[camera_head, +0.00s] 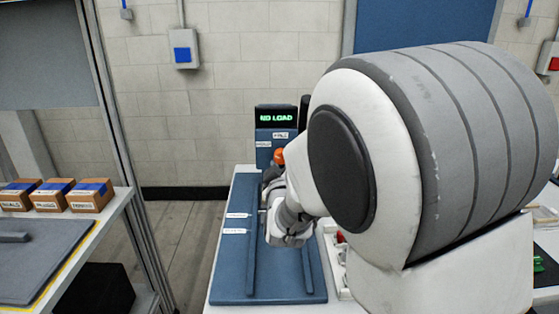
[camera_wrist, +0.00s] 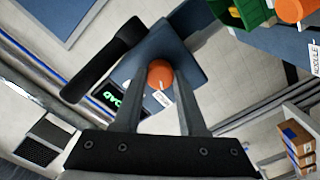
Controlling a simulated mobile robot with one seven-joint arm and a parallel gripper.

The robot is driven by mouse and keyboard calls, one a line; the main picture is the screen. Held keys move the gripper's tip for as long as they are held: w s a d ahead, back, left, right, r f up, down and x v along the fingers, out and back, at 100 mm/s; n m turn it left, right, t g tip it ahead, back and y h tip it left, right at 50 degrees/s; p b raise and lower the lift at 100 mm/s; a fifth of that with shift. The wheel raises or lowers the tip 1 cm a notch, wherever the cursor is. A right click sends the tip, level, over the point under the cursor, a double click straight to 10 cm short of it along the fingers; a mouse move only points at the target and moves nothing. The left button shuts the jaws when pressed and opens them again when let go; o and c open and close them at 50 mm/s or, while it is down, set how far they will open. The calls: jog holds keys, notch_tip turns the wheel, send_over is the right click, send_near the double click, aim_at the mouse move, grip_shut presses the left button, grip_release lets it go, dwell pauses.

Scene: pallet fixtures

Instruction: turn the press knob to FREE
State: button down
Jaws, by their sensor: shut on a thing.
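The press (camera_head: 276,137) is a blue upright unit at the back of the table, its dark display reading NO LOAD in green. In the wrist view, the orange press knob (camera_wrist: 160,74) sits on the press's blue body (camera_wrist: 190,52), between the fingertips of my gripper (camera_wrist: 161,82). The gripper is shut on the knob. A white tag (camera_wrist: 161,99) lies beside the knob, too small to read. An orange part, seemingly the same knob, shows in the head view (camera_head: 279,156). My arm hides much of the press's right side and front there.
A blue railed bed (camera_head: 273,284) with white labels runs in front of the press. A black handle (camera_wrist: 104,61) sticks out beside the knob. A green bin (camera_wrist: 250,10) is nearby.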

jog(key=shift+f+m+b, duration=0.1)
jog(key=shift+m+b, duration=0.2)
jog(key=shift+b, duration=0.1)
jog(key=m+b, duration=0.4)
jog(key=shift+f+m+b, duration=0.15)
jog(key=shift+m+b, duration=0.15)
jog(key=shift+b, duration=0.1)
jog(key=shift+m+b, duration=2.9)
jog(key=shift+m, duration=0.5)
jog(key=shift+r, duration=0.2)
jog(key=shift+c, duration=2.3)
grip_release()
